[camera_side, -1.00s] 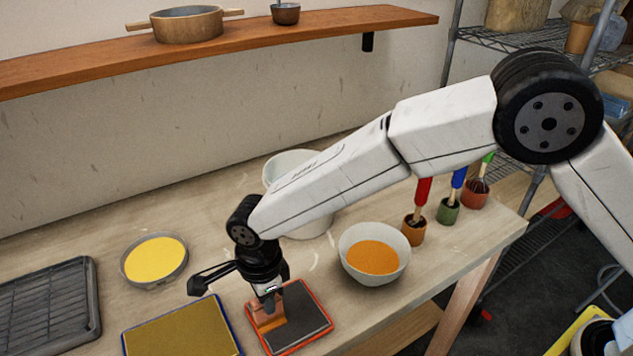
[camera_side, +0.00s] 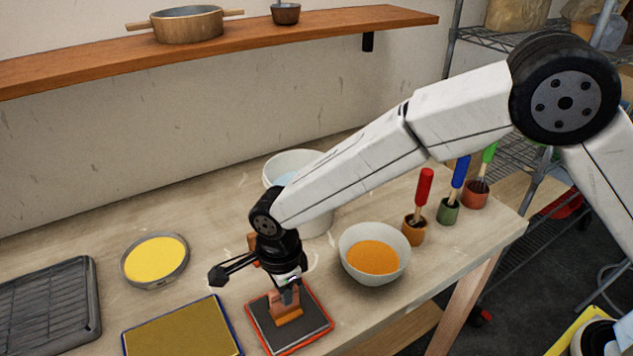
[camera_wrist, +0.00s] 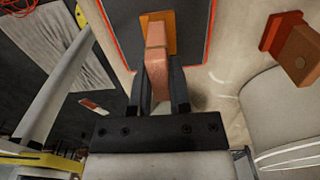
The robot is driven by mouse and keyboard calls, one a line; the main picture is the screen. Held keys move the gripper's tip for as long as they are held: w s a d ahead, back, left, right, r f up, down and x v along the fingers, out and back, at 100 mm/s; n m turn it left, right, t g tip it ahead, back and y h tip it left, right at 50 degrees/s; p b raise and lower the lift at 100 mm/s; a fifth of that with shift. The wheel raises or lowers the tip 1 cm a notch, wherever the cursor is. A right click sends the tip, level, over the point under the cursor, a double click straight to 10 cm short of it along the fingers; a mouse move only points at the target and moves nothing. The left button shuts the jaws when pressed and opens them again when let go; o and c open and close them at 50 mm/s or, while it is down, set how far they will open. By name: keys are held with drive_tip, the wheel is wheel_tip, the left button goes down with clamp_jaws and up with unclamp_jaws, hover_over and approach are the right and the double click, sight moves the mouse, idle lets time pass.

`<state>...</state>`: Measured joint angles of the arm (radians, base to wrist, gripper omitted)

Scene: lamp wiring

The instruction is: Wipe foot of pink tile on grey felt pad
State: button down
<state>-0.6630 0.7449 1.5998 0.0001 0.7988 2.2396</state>
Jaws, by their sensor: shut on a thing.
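My gripper (camera_side: 287,284) is shut on the pink tile (camera_side: 284,300), which also shows between the fingers in the wrist view (camera_wrist: 157,58). The tile's lower end is an orange foot (camera_side: 290,317), also seen in the wrist view (camera_wrist: 168,19). The tile is over the middle of the grey felt pad (camera_side: 313,312), which has a red-orange rim. The foot looks to be on or just above the felt; I cannot tell if it touches. The pad also shows in the wrist view (camera_wrist: 195,38). The underside of the foot is hidden.
A blue-rimmed gold-brown pad (camera_side: 180,333) lies left of the grey pad. A round yellow dish (camera_side: 155,260), a dark ribbed tray (camera_side: 45,300), a bowl of orange liquid (camera_side: 373,256) and a white bucket (camera_side: 317,222) stand around. Several coloured-handled brushes (camera_side: 418,205) stand at right.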

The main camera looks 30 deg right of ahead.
drive_tip(key=shift+d, duration=0.35)
drive_tip(key=shift+d, duration=1.85)
drive_tip(key=shift+a, duration=0.2)
drive_tip(key=shift+a+f, duration=0.15)
drive_tip(key=shift+a, duration=1.7)
drive_tip(key=shift+a, duration=0.15)
drive_tip(key=shift+a, duration=1.85)
drive_tip(key=shift+d, duration=0.15)
